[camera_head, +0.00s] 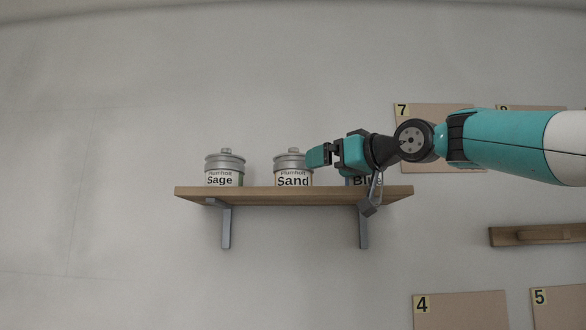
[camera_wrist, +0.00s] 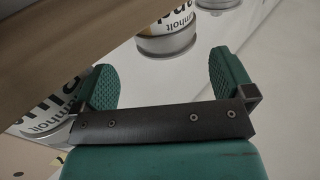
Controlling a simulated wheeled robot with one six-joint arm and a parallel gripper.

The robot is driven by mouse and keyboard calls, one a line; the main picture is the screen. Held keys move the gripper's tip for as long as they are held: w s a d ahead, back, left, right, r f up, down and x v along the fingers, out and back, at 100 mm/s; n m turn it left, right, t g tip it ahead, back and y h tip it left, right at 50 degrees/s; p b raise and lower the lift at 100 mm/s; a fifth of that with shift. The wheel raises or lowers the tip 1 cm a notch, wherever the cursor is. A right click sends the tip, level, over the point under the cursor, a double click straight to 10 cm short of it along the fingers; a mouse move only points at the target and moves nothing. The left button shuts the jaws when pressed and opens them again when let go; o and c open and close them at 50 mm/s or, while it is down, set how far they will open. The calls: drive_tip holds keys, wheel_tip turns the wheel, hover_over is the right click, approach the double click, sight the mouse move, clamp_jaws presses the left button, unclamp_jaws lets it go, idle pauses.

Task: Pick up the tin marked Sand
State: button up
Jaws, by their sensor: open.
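The tin marked Sand (camera_head: 292,175) stands upright on the wooden shelf (camera_head: 270,193), in the middle of the row. It has a cream label and a grey knobbed lid. My gripper (camera_head: 325,157) is open, just right of its upper part, and one finger slightly overlaps its edge in the head view. I cannot tell whether they touch. In the wrist view my open gripper (camera_wrist: 162,80) has nothing between its fingers. A tin with a grey lid (camera_wrist: 165,42) shows beyond them; its main word is cut off.
The Sage tin (camera_head: 224,172) stands left of Sand. The Blue tin (camera_head: 356,182) stands at right, partly hidden by my wrist. In the wrist view, another labelled tin (camera_wrist: 45,112) is close behind the left finger. Numbered boards (camera_head: 460,310) and a wooden rail (camera_head: 540,235) are on the right wall.

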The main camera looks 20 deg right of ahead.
sight(299, 168)
drive_tip(key=p+x, duration=0.1)
drive_tip(key=x, duration=0.3)
drive_tip(key=shift+w+a+p, duration=0.1)
drive_tip(key=shift+a+p, duration=0.05)
drive_tip(key=shift+p, duration=0.2)
drive_tip(key=p+x, duration=0.4)
drive_tip(key=shift+w+a+r, duration=0.2)
drive_tip(key=shift+w+a, duration=0.05)
drive_tip(key=shift+w+a+f, duration=0.1)
drive_tip(key=shift+w+f, duration=0.05)
drive_tip(key=shift+w, duration=0.05)
drive_tip(key=shift+c, duration=0.5)
drive_tip(key=c, duration=1.4)
drive_tip(key=shift+r, duration=0.2)
